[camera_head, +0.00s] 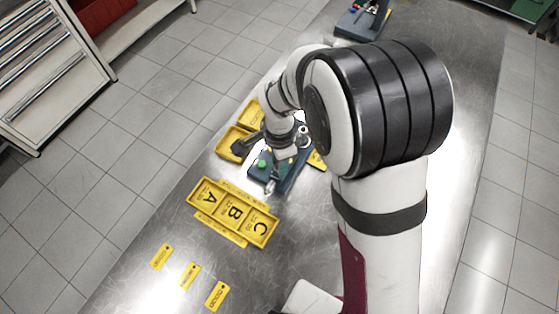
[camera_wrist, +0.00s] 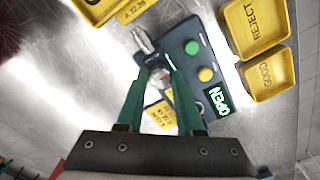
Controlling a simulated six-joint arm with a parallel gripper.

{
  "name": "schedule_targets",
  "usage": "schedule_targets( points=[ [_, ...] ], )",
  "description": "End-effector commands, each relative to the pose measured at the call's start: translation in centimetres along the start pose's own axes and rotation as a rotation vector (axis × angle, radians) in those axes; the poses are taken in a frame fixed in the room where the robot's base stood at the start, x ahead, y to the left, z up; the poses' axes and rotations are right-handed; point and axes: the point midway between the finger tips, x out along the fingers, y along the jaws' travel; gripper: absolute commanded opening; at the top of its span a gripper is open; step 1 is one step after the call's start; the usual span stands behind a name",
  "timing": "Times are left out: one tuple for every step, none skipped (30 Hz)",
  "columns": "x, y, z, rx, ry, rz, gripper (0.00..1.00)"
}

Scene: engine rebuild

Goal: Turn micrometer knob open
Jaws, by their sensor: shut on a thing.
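The micrometer station is a dark blue base (camera_wrist: 183,32) with a yellow button, a green button and a display (camera_wrist: 217,100) that reads OPEN. A metal micrometer (camera_wrist: 143,40) is mounted along its edge. In the wrist view my gripper (camera_wrist: 158,68) has its green fingers shut on the micrometer knob (camera_wrist: 160,79), which shows silver and red between them. The fingers cover part of the knob. In the head view the station (camera_head: 286,183) stands under my arm, which hides much of it and the finger contact.
Yellow bins marked REJECT (camera_wrist: 254,25) and GOOD (camera_wrist: 268,73) sit beside the station. A yellow tray with compartments A, B, C (camera_head: 190,193) lies in front. Several yellow tags (camera_head: 188,275) lie on the metal table. Another blue fixture (camera_head: 358,25) stands at the far end.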

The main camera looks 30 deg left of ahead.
Motion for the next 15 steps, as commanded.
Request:
schedule_targets(
  points=[
    [-0.02,-0.02,0.01,0.042,0.000,0.000,0.00],
    [-0.02,-0.02,0.01,0.070,0.000,0.000,0.00],
    [-0.02,-0.03,0.01,0.108,0.000,0.000,0.00],
    [-0.02,-0.03,0.01,0.137,0.000,0.000,0.00],
    [-0.02,-0.03,0.01,0.164,0.000,0.000,0.00],
    [-0.02,-0.04,0.00,0.201,0.000,0.000,0.00],
    [-0.02,-0.04,0.00,0.228,0.000,0.000,0.00],
    [-0.02,-0.04,0.00,0.255,0.000,0.000,0.00],
    [-0.02,-0.05,0.00,0.290,0.000,0.000,0.00],
    [-0.02,-0.05,0.00,0.315,0.000,0.000,0.00],
    [-0.02,-0.05,-0.01,0.339,0.000,0.000,0.00],
    [-0.02,-0.06,-0.01,0.371,0.000,0.000,0.00],
    [-0.02,-0.06,-0.01,0.395,0.000,0.000,0.00],
    [-0.02,-0.06,-0.01,0.417,0.000,0.000,0.00],
    [-0.02,-0.07,-0.02,0.445,0.000,0.000,0.00]
  ],
)
